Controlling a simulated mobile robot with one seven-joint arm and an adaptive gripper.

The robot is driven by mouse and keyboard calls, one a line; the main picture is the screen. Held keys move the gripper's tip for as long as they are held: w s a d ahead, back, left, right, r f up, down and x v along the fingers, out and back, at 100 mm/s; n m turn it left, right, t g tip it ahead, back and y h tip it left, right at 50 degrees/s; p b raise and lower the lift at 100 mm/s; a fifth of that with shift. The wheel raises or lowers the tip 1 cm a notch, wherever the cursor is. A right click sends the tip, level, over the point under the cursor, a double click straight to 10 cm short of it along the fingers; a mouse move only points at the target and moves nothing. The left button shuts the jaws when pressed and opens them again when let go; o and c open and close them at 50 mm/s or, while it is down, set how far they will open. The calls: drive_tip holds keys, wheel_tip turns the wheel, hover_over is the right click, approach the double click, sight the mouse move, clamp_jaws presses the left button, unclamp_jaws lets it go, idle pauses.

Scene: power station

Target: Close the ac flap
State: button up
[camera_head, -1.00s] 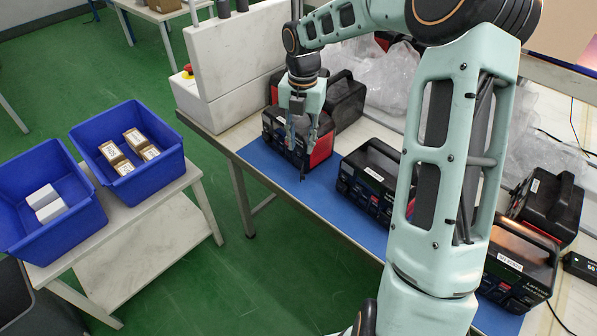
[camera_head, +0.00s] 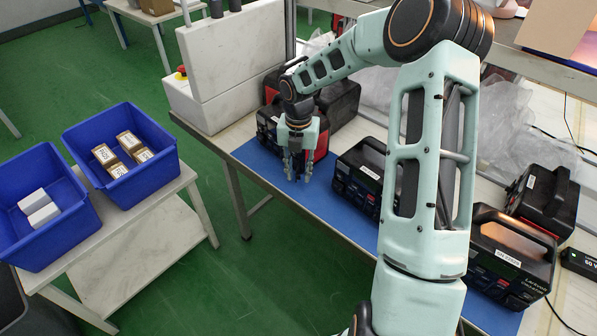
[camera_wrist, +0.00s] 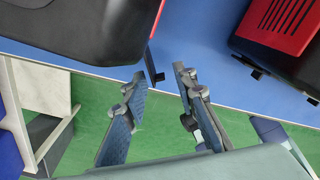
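The black power station with a red side (camera_head: 268,122) stands on the blue mat at the far left of the row. It also shows at the upper left of the wrist view (camera_wrist: 75,28). A thin dark flap (camera_wrist: 154,64) sticks out from its front, near its right corner, in the wrist view; I take it to be the ac flap. In the head view my gripper hides the flap. My gripper (camera_head: 297,177) points down in front of this station. In the wrist view its two fingers (camera_wrist: 160,108) are apart with nothing between them, close to the flap and apparently not touching it.
A second power station (camera_head: 358,178) stands right of my gripper, its red vented side (camera_wrist: 285,22) at the upper right of the wrist view. More stations stand behind and farther right. Blue bins (camera_head: 150,190) sit on a side table. The mat's front strip is clear.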

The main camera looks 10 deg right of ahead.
clamp_jaws()
drive_tip(key=shift+a+m, duration=0.1)
drive_tip(key=shift+m, duration=0.3)
idle(0.5)
drive_tip(key=m, duration=0.2)
drive_tip(key=a+m, duration=0.1)
drive_tip(key=shift+w+a+m+p, duration=0.2)
drive_tip(key=shift+w+m+p, duration=0.1)
drive_tip(key=shift+w+m, duration=0.1)
drive_tip(key=m, duration=0.2)
drive_tip(key=w+a+m, duration=0.1)
drive_tip(key=m, duration=0.3)
drive_tip(key=w+m, duration=0.1)
drive_tip(key=m, duration=0.1)
drive_tip(key=w+m, duration=0.1)
drive_tip(key=m, duration=0.1)
drive_tip(key=shift+a+b, duration=0.35)
drive_tip(key=shift+a, duration=0.05)
drive_tip(key=shift+w+m, duration=0.4)
drive_tip(key=shift+m, duration=0.65)
drive_tip(key=shift+w+m, duration=0.35)
drive_tip(key=shift+m, duration=0.7)
